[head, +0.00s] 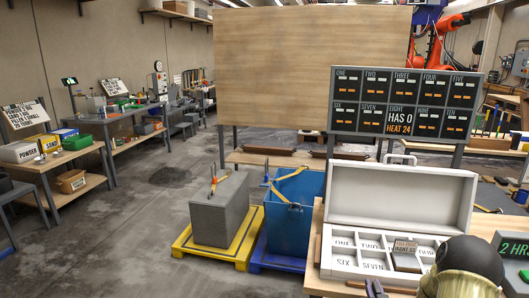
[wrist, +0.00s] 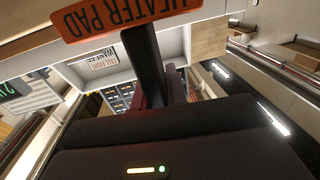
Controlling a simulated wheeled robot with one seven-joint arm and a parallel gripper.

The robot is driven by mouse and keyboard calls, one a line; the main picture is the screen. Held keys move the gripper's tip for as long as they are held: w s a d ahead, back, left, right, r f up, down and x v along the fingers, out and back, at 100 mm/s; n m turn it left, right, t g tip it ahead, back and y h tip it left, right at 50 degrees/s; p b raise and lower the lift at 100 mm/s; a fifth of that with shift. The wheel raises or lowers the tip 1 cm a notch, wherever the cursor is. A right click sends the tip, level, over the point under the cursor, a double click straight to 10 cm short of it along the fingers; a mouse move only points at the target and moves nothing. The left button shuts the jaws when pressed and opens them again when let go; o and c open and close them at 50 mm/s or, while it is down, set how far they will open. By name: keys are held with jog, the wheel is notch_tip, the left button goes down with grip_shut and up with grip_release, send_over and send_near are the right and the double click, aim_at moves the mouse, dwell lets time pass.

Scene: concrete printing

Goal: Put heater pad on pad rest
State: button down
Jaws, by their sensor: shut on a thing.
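In the wrist view, the heater pad (wrist: 125,17) shows an orange label with upside-down dark lettering and a dark stem below it. My gripper (wrist: 162,84), with dark red fingers, is shut on it; the grip itself is partly hidden by the dark gripper body. In the head view, a rounded dark and khaki part at the lower right covers some of the table, and the gripper cannot be clearly made out. I cannot pick out the pad rest in either view.
A dark display board (head: 400,103) is behind.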

jog(key=a+f+n+y, duration=0.1)
jog(key=a+f+y, duration=0.1)
jog(key=a+f, duration=1.45)
notch_tip(320, 180, up, 10)
jog(key=p, duration=0.9)
jog(key=shift+w+a+f, duration=0.15)
jog(key=shift+w, duration=0.3)
jog(key=s+f, duration=0.3)
jog(key=s, duration=0.5)
jog(key=shift+s+f, duration=0.15)
jog(key=shift+s, duration=0.2)
